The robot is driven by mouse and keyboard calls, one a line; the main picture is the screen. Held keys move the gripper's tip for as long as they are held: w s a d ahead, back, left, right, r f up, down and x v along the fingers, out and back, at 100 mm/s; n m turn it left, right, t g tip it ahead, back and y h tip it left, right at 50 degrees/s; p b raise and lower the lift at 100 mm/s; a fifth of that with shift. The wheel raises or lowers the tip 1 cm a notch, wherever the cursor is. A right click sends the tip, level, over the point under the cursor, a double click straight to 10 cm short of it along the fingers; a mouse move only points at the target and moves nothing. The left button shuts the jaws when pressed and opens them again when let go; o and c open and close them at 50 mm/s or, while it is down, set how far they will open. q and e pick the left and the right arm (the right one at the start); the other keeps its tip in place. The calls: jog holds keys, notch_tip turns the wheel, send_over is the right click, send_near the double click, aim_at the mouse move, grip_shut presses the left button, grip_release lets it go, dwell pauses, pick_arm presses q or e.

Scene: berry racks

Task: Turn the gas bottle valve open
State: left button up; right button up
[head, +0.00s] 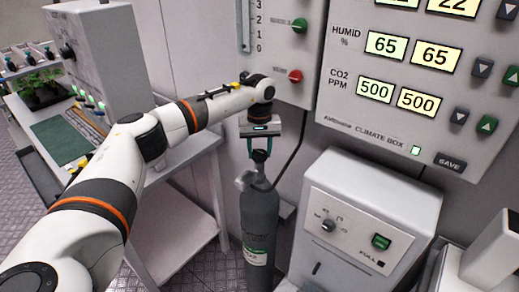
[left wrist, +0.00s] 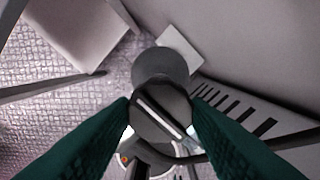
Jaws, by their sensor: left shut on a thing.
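The gas bottle (head: 259,222) is a dark grey cylinder with a green and white label, standing upright by the wall. Its valve has a dark handwheel (head: 259,156) on top, directly under my left gripper (head: 260,146). In the left wrist view, the dark valve handwheel (left wrist: 160,112) with a pale stripe across it lies between the two green fingers of my left gripper (left wrist: 160,120), which is shut on it from above. The grey bottle body shows beyond it. The fingers hide the sides of the handwheel. My right gripper is not in view.
A white cabinet (head: 362,215) with a knob and green switch stands close right of the bottle. A climate box panel (head: 400,145) hangs above it. A white bench (head: 160,235) stands left. A dark hose (head: 290,160) runs near the valve.

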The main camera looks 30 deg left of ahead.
aim_at(260, 153)
pick_arm(q)
jog(key=shift+r, duration=0.1)
jog(key=o, duration=1)
jog(key=shift+c, duration=0.2)
notch_tip(260, 153, up, 12)
jog(key=b, duration=0.1)
jog(key=shift+b, duration=0.3)
